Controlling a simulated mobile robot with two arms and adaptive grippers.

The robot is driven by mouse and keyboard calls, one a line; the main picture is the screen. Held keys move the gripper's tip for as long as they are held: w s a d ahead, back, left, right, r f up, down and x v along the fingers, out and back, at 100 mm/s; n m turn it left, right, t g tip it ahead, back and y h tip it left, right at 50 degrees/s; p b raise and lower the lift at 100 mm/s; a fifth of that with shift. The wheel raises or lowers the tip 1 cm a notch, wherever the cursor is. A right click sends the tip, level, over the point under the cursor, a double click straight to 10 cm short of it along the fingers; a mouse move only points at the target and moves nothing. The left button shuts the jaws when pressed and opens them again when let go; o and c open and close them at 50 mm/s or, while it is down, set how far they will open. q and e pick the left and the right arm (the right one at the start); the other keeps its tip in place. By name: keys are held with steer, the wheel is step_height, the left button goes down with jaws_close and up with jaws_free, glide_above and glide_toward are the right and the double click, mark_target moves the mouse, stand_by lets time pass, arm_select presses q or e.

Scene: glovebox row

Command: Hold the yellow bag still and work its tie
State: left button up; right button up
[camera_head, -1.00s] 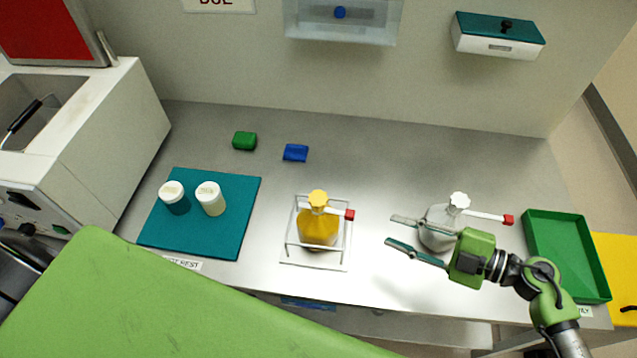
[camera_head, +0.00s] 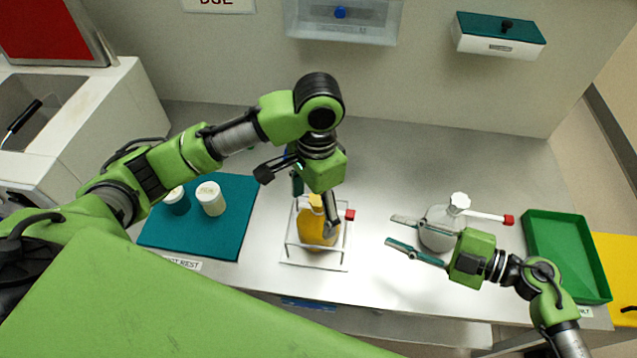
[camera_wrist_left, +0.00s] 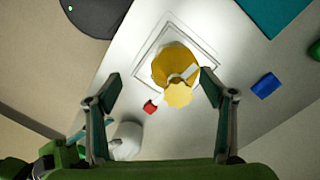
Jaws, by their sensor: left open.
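The yellow bag (camera_head: 312,228) stands upright in a clear open frame (camera_head: 288,258) on the bench. In the left wrist view the bag (camera_wrist_left: 168,58) shows its scalloped yellow top (camera_wrist_left: 178,94) and a white tie strip. The tie's red end (camera_head: 350,215) sticks out to the right of the bag. My left gripper (camera_head: 315,200) is open above the bag and partly hides its top. In the wrist view its fingers are spread either side of the bag; contact cannot be told.
A teal mat (camera_head: 235,225) with two white-lidded jars (camera_head: 210,198) lies left. A green tray (camera_head: 568,262) is at the right. A blue block (camera_wrist_left: 266,86) lies near the yellow bag. The back-right bench is clear.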

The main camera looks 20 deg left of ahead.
mark_target(318, 220)
arm_select(q)
steer(key=shift+t, duration=0.6)
steer(key=w+r, duration=0.2)
steer(key=w, duration=0.1)
steer(key=shift+w+a+r, duration=0.15)
steer(key=shift+w+r, duration=0.1)
step_height(318, 220, down, 14)
steer(key=shift+r, duration=0.25)
steer(key=c, duration=1)
steer(key=shift+c, duration=0.2)
